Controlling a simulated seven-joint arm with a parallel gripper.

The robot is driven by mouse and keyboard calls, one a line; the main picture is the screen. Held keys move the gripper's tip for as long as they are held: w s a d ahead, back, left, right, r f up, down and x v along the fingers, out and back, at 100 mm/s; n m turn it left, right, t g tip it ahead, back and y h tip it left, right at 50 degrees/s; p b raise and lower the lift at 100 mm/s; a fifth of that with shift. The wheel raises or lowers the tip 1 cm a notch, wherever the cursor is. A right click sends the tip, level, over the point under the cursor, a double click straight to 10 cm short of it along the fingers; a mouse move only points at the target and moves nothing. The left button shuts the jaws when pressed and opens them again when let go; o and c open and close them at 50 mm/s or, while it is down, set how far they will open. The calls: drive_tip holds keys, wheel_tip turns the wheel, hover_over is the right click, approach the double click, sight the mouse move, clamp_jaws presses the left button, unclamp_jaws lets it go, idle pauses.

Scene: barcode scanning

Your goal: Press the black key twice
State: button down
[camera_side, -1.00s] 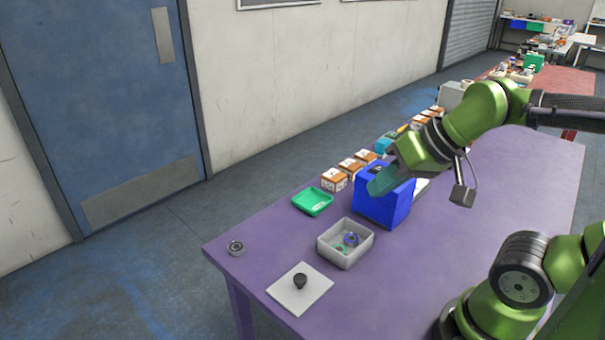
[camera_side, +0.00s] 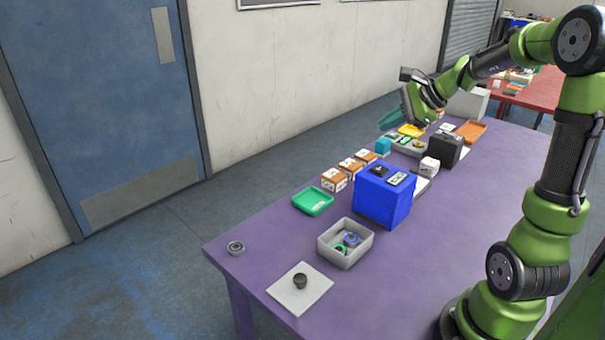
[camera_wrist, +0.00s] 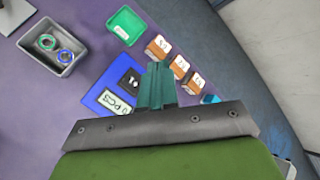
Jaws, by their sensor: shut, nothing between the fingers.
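The blue box (camera_side: 382,204) stands on the purple table, with a black key (camera_side: 378,171) on its top and a display panel (camera_side: 398,179) beside the key. In the wrist view the black key (camera_wrist: 129,80) has a white mark, perhaps "10", and the display (camera_wrist: 115,102) shows a digit, perhaps 0, before "PCS". My gripper (camera_side: 390,120) has teal fingers, shut and empty, raised well behind the box in the side view. In the wrist view my fingers (camera_wrist: 157,72) point beyond the key's right side. They are apart from the key.
Several white-and-orange boxes (camera_side: 350,168) line the table's far edge. A green tray (camera_side: 313,201), a grey bin (camera_side: 345,243) with rings, and a white plate (camera_side: 300,289) with a black knob lie nearer. A black case (camera_side: 445,150) stands behind. The table's right side is clear.

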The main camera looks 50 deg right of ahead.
sight(383, 170)
drive_tip(key=shift+a, duration=0.1)
idle(0.3)
drive_tip(key=shift+f, duration=4.45)
drive_tip(key=shift+f, duration=0.4)
drive_tip(key=shift+f, duration=0.45)
drive_tip(key=shift+r, duration=0.9)
drive_tip(key=shift+r, duration=2.5)
